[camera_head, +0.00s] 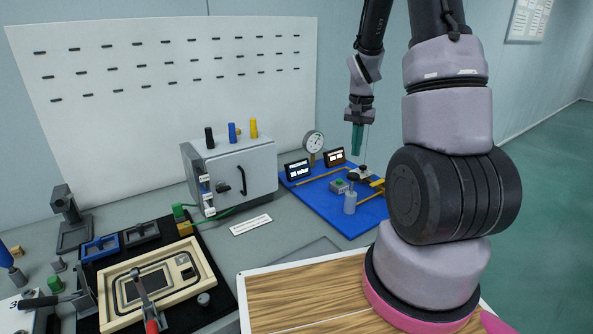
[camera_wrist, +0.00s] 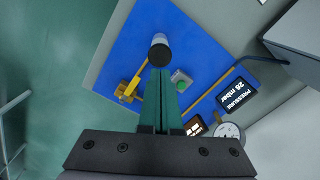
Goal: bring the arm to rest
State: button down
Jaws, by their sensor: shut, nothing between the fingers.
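My arm rises on the right of the head view, and its far end hangs down with my gripper (camera_head: 357,152) above the blue board (camera_head: 372,213). The teal fingers are together with nothing between them. In the wrist view my gripper (camera_wrist: 160,75) points down towards the board (camera_wrist: 195,42). A grey cylinder with a dark top (camera_wrist: 160,52) shows just beyond the fingertips, and its gap from them is hard to judge.
On the board are a green-buttoned box (camera_wrist: 181,80), a yellow fitting (camera_wrist: 127,90), and a pressure display (camera_wrist: 238,95) reading 26 mbar. A dial gauge (camera_head: 313,142) stands behind. A grey cabinet (camera_head: 235,170) is to the left. A wooden board (camera_head: 300,295) lies in front.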

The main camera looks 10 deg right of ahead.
jog(key=s+a+r+t, duration=0.2)
jog(key=a+r, duration=0.2)
jog(key=r, duration=0.7)
jog(key=s+a+r+n+t+y, duration=0.1)
jog(key=s+a+r, duration=0.3)
jog(key=s+r, duration=0.4)
jog(key=s+a+r+n+t+y, duration=0.1)
jog(key=s+a+r+t, duration=0.3)
jog(key=s+r, duration=0.4)
jog(key=shift+s+a+r+n, duration=0.2)
jog(key=shift+s+a+n, duration=0.5)
jog(key=shift+s+n, duration=0.2)
